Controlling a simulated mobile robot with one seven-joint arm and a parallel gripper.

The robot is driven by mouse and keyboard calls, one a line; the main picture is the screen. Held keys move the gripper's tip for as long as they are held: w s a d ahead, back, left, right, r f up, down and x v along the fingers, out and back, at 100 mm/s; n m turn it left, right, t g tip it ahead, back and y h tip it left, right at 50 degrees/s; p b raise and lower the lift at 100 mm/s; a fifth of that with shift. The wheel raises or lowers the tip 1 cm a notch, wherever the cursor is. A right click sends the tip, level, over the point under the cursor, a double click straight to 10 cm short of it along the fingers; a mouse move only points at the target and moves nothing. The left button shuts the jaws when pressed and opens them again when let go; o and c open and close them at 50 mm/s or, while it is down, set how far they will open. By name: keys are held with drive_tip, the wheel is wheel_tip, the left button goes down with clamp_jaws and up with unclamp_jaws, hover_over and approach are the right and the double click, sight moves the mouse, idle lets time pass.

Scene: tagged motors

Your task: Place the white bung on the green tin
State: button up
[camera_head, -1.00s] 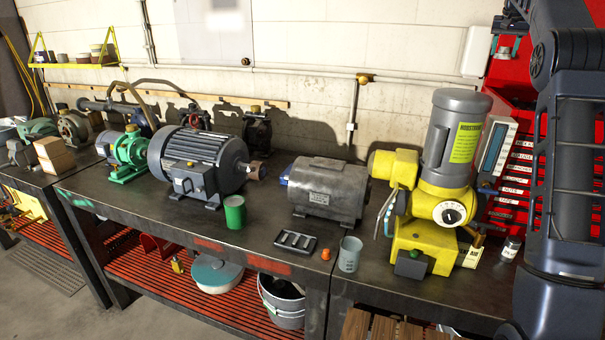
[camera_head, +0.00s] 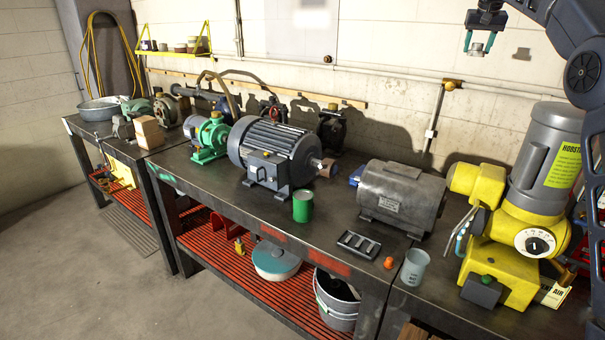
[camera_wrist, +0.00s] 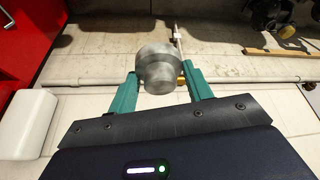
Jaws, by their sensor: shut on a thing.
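My gripper (camera_head: 479,45) is raised at the upper right of the head view, well above the bench and in front of the wall. It is shut on a round, light grey-white bung (camera_head: 477,50). In the wrist view the bung (camera_wrist: 157,68) sits between the two teal fingers of my gripper (camera_wrist: 158,82). The green tin (camera_head: 303,206) stands upright on the bench, in front of the large grey motor, below and left of my gripper. My gripper and the tin are far apart.
The grey finned motor (camera_head: 273,155) is behind the tin. A dark grey motor (camera_head: 400,197), a black tray (camera_head: 359,244), an orange piece (camera_head: 389,263), a grey cup (camera_head: 414,267) and a yellow machine (camera_head: 520,235) stand to the right. Bench top around the tin's front is clear.

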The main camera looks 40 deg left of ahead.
drive_tip(key=s+a+n, duration=0.2)
drive_tip(key=s+a, duration=0.7)
drive_tip(key=a, duration=0.4)
drive_tip(key=n+g+y, duration=0.2)
drive_tip(key=n+y, duration=0.1)
drive_tip(key=n, duration=0.2)
hover_over(302, 192)
drive_tip(key=s+d, duration=0.1)
drive_tip(key=f, duration=0.2)
wheel_tip(302, 192, down, 44)
drive_tip(key=shift+s+d, duration=0.15)
drive_tip(key=shift+f, duration=0.25)
drive_tip(key=o, duration=1.2)
drive_tip(key=shift+r, duration=0.1)
